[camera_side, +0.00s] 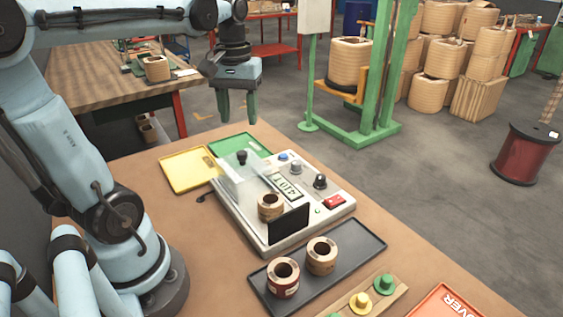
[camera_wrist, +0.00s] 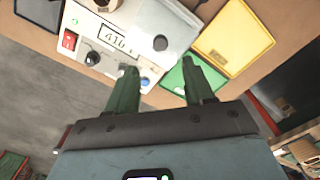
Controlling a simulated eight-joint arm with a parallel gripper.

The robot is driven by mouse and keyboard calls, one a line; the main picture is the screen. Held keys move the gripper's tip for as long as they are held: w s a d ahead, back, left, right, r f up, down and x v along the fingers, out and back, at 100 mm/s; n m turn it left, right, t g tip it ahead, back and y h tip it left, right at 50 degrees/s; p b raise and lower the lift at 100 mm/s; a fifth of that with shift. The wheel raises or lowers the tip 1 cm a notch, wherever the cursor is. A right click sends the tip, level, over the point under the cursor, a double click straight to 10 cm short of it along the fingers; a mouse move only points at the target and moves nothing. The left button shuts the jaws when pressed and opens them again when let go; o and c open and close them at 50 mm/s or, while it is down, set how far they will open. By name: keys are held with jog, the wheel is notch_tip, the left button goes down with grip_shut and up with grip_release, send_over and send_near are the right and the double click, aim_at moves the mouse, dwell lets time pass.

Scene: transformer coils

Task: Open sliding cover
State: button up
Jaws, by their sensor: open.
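The tester (camera_side: 335,208) is a pale box on the table with a display, knobs and a red switch. Its clear sliding cover (camera_side: 236,180) is on the left part and carries a black knob (camera_side: 241,157). A tan coil (camera_side: 270,206) sits on the tester behind a black panel (camera_side: 288,225); I cannot tell how far the cover extends over it. In the wrist view, the cover (camera_wrist: 155,22) and its knob (camera_wrist: 160,43) lie beyond my fingertips. My gripper (camera_side: 238,119) is open and empty, fingers down, above and behind the tester, apart from the knob.
Yellow (camera_side: 187,171) and green (camera_side: 240,145) trays lie behind the tester. A board with green and yellow pegs (camera_side: 361,302) and a red-orange tray (camera_side: 435,305) are at front right.

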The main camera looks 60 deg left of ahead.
jog(key=shift+r, duration=1.6)
jog(key=d+f+m+t, duration=0.2)
jog(key=d+f+m, duration=0.1)
jog(key=d, duration=0.1)
jog(key=d+f+m+t, duration=0.2)
jog(key=d+f+m, duration=0.1)
jog(key=d, duration=0.2)
jog(key=w+d+f+m+t, duration=0.1)
jog(key=d+f+m+t, duration=0.2)
jog(key=d, duration=0.1)
jog(key=shift+d+f, duration=0.2)
jog(key=shift+d, duration=0.05)
